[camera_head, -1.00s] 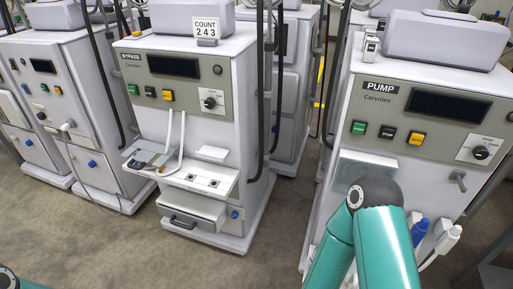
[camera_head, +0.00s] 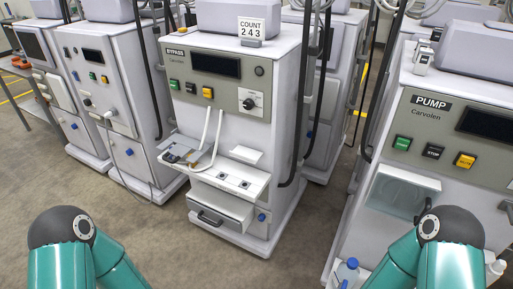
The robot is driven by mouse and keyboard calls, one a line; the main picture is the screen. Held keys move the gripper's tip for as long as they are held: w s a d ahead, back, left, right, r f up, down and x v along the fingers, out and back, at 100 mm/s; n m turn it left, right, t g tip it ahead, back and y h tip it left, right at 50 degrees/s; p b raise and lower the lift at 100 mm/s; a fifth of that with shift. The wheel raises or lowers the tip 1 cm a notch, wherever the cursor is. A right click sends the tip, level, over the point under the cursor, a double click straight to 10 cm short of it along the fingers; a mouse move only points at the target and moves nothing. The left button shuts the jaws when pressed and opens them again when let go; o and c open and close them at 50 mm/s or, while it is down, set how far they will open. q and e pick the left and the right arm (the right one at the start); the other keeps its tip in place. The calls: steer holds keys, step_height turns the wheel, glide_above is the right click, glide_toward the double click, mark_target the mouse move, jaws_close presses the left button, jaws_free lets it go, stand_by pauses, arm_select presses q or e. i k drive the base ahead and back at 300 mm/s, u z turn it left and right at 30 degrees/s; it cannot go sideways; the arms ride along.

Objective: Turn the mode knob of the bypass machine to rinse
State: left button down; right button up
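The bypass machine (camera_head: 215,130) stands in the middle, a white cabinet labelled BYPASS with a grey-green front panel. Its mode knob (camera_head: 249,104) is a small black dial on a white plate at the right of that panel; its exact pointing is too small to read. The panel also has a dark screen and green, black and yellow buttons. My two teal arms come in at the bottom left and bottom right, well short of the bypass machine. Neither gripper shows in the frame.
The pump machine (camera_head: 430,125) stands close at the right, behind my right arm. A shelf (camera_head: 243,180) and an open drawer (camera_head: 220,211) jut from the bypass machine's front. Another machine (camera_head: 108,105) stands to its left. The floor (camera_head: 170,240) before it is clear.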

mark_target(248, 104)
steer(key=i, duration=0.95)
steer(key=u, duration=0.55)
steer(key=k, duration=1)
steer(key=u, duration=2.8)
steer(key=i, duration=0.1)
steer(key=z, duration=1.95)
steer(key=i, duration=1.15)
steer(key=z, duration=0.7)
